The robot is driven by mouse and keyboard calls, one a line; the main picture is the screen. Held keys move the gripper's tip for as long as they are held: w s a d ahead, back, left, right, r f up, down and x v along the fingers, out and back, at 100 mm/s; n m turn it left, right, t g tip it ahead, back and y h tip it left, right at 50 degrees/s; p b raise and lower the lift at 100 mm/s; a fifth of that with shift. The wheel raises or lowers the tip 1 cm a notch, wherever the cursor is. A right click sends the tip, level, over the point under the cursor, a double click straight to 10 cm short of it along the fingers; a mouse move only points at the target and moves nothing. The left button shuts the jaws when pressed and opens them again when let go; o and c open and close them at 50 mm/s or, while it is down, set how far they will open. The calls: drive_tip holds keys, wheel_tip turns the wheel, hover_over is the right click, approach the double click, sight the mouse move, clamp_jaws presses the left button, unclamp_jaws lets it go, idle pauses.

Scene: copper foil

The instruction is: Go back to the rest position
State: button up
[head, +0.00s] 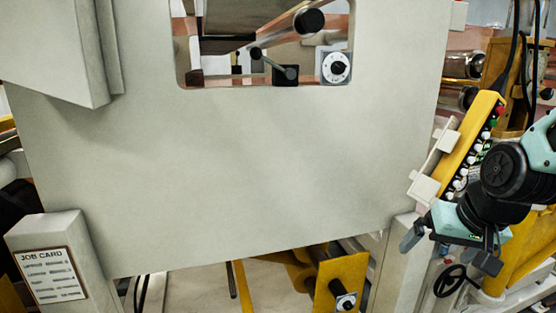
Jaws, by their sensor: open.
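My gripper (449,249) is at the right side of the head view, at the end of my teal and black arm. Its two dark fingers are spread apart, and I see nothing held between them. It hangs just below the lower end of a yellow button box (470,150), which carries a row of white buttons with a red and a green one near the top. I cannot tell whether the gripper touches the box. The rest of my arm runs out of the right edge of the picture.
A large pale machine panel (240,170) fills the middle. Its window shows a white dial (338,67) and a dark-ended roller (308,21). A job card (50,275) is at lower left. A black handwheel (450,281) lies below my gripper. A yellow bracket (340,275) carries a knob.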

drive_tip(key=s+d+f+n+g+h, duration=0.1)
drive_tip(key=s+d+f+n+g, duration=0.1)
drive_tip(key=s+d+f, duration=0.3)
drive_tip(key=s+a+f+n+g+b, duration=0.1)
drive_tip(key=s+a+n+b, duration=0.2)
drive_tip(key=s+a, duration=0.4)
drive_tip(key=s+a+f+n+g+b, duration=0.2)
drive_tip(key=s+a, duration=0.5)
drive_tip(key=a, duration=0.6)
drive_tip(key=n+b, duration=0.1)
drive_tip(key=n, duration=0.1)
drive_tip(key=shift+s+f+n+y, duration=0.2)
drive_tip(key=shift+s+n+y, duration=0.1)
drive_tip(key=shift+s+n, duration=0.1)
drive_tip(key=shift+w, duration=0.1)
